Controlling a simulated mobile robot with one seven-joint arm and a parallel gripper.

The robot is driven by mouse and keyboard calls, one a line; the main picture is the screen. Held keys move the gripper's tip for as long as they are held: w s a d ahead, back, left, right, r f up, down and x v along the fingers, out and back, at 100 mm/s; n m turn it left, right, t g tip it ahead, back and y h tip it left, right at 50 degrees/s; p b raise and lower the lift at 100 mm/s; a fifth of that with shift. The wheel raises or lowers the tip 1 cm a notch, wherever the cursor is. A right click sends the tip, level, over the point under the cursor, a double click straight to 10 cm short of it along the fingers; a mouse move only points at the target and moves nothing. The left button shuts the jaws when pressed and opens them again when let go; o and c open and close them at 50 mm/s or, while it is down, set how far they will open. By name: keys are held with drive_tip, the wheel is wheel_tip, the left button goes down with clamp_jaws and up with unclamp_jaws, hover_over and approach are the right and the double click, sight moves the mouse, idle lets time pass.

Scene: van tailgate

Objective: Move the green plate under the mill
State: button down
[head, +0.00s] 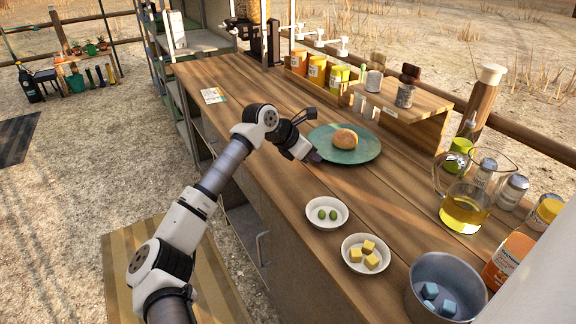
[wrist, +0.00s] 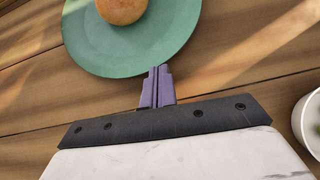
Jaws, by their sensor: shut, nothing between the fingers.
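The green plate (head: 362,153) lies flat on the wooden counter with a round bread roll (head: 345,138) on it. In the wrist view the plate (wrist: 172,30) and roll (wrist: 121,8) are cut off at the top. My gripper (head: 314,157) is at the plate's near left rim, its purple fingers together and empty. In the wrist view the fingertips (wrist: 158,70) overlap the rim; I cannot tell whether they touch it. A mill with a dark top (head: 406,88) stands on the small raised shelf (head: 425,104) behind the plate, beside a similar shaker (head: 375,78).
An oil jug (head: 466,200) stands at right. Tins (head: 316,70) line the back. The counter left of the plate is mostly clear.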

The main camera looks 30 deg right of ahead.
sight(341, 154)
drive_tip(key=d, duration=0.7)
drive_tip(key=shift+s, duration=0.4)
drive_tip(key=shift+a, duration=0.15)
